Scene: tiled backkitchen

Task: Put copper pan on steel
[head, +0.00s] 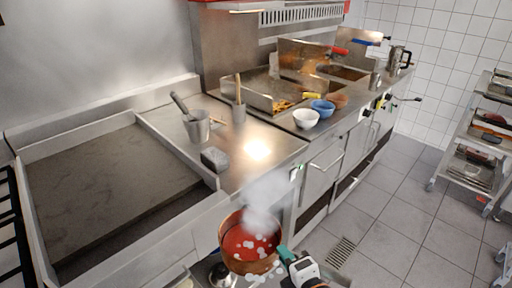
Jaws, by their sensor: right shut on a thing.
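The copper pan (229,236) is in the lower middle of the head view, in front of the counter's front edge. It holds a red liquid with pale bubbles, and white steam rises from it. My right gripper (287,255) is at the pan's right side, shut on it; its fingertips are partly hidden. The steel counter top (240,178) lies behind the pan, with a bright light reflection on it. My left gripper does not show.
On the steel stand a metal pot with a handle (196,127) and a dark grey block (215,159). A large flat griddle (95,190) is at left. A white bowl (306,118) and a blue bowl (323,108) stand farther right. The steel's front middle is clear.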

